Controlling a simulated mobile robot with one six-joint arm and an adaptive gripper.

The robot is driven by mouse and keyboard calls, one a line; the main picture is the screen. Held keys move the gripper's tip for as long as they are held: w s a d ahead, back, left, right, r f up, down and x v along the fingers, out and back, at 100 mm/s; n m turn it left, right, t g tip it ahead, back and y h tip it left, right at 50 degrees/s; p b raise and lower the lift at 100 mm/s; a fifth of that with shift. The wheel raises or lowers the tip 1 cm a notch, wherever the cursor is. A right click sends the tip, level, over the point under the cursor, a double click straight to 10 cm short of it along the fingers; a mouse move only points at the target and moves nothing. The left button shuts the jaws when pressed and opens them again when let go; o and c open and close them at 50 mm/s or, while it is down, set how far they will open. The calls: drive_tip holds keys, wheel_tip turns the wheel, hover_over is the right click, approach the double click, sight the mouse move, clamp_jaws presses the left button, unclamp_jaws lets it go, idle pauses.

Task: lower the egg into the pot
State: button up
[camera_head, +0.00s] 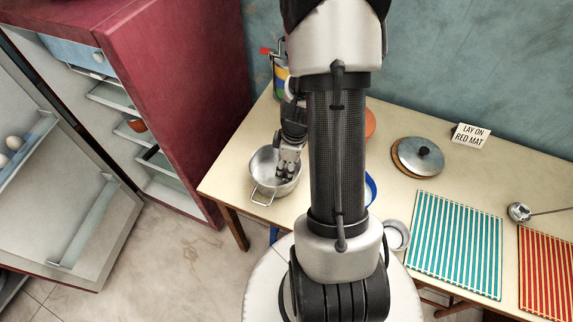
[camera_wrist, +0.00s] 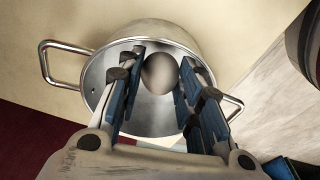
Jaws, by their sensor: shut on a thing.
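The steel pot (camera_head: 263,178) stands at the left end of the table in the head view, with one handle towards the table's front edge. It also shows in the wrist view (camera_wrist: 97,75), open at the top. My gripper (camera_head: 287,168) is over the pot's opening, pointing down. In the wrist view my gripper (camera_wrist: 160,80) is shut on the egg (camera_wrist: 160,72), with one blue-padded finger on each side of it. The egg is held within the outline of the pot's rim. I cannot tell whether it touches the bottom. The egg is hidden in the head view.
A fridge (camera_head: 185,90) stands open at left, with eggs (camera_head: 14,143) in its door. A lid (camera_head: 418,155), a sign (camera_head: 470,135), a teal striped mat (camera_head: 456,243), a red striped mat (camera_head: 546,272) and a ladle (camera_head: 520,211) lie to the right. My arm hides the table's middle.

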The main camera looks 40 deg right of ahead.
drive_tip(key=shift+f, duration=0.5)
drive_tip(key=o, duration=0.7)
drive_tip(key=shift+o, duration=0.2)
drive_tip(key=shift+r, duration=0.1)
wheel_tip(320, 180, up, 12)
drive_tip(key=s, duration=0.1)
drive_tip(key=shift+d, duration=0.35)
drive_tip(key=shift+s, duration=0.25)
